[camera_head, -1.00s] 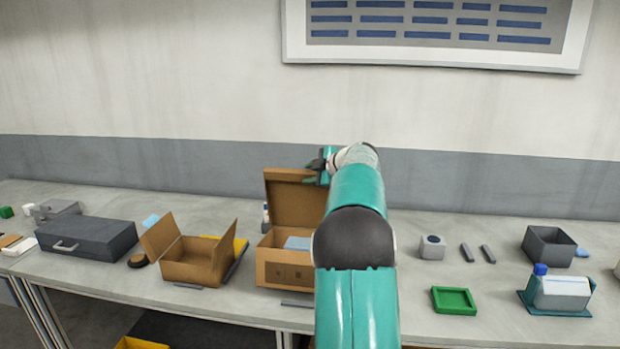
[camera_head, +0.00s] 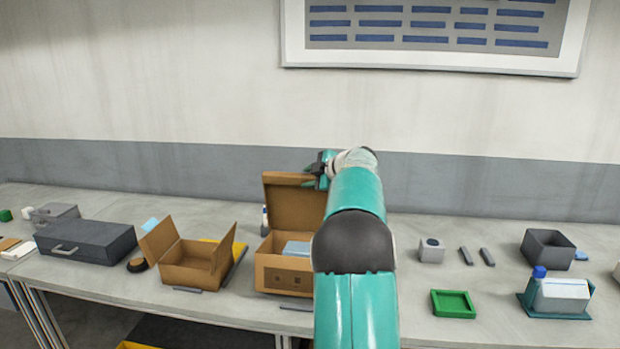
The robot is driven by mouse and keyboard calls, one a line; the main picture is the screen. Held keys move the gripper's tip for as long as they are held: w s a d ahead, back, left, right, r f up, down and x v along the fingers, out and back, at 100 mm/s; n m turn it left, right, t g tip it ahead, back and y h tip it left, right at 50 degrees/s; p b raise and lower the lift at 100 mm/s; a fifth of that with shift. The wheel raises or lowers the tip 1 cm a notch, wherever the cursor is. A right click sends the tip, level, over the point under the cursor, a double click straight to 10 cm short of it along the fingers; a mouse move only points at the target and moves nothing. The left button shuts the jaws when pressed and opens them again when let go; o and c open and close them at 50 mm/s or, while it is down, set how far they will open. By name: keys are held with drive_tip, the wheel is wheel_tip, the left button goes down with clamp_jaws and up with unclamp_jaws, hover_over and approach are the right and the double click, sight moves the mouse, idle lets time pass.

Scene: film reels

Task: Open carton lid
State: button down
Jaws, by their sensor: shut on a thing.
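The brown carton (camera_head: 283,275) stands on the table just left of my arm. Its lid (camera_head: 292,203) is raised and stands roughly upright at the back. Part of a pale blue-grey item (camera_head: 297,249) shows inside the carton. My gripper (camera_head: 314,173) is at the top right edge of the lid, shut on it. My arm hides the carton's right side and part of the lid.
A second open carton (camera_head: 190,262) with spread flaps stands to the left, with a dark grey case (camera_head: 86,241) beyond it. A green tray (camera_head: 453,303), a grey cube (camera_head: 431,250) and a grey bin (camera_head: 547,249) stand right of my arm.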

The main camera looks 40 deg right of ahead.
drive_tip(key=shift+d+f, duration=0.1)
drive_tip(key=shift+f, duration=0.15)
drive_tip(key=c, duration=1.1)
unclamp_jaws()
drive_tip(key=shift+c, duration=0.2)
drive_tip(key=shift+r, duration=0.15)
drive_tip(key=s+d+r, duration=0.5)
drive_tip(key=s+r, duration=0.4)
drive_tip(key=r, duration=0.2)
drive_tip(key=shift+s+d, duration=0.3)
drive_tip(key=shift+s, duration=0.05)
idle(0.4)
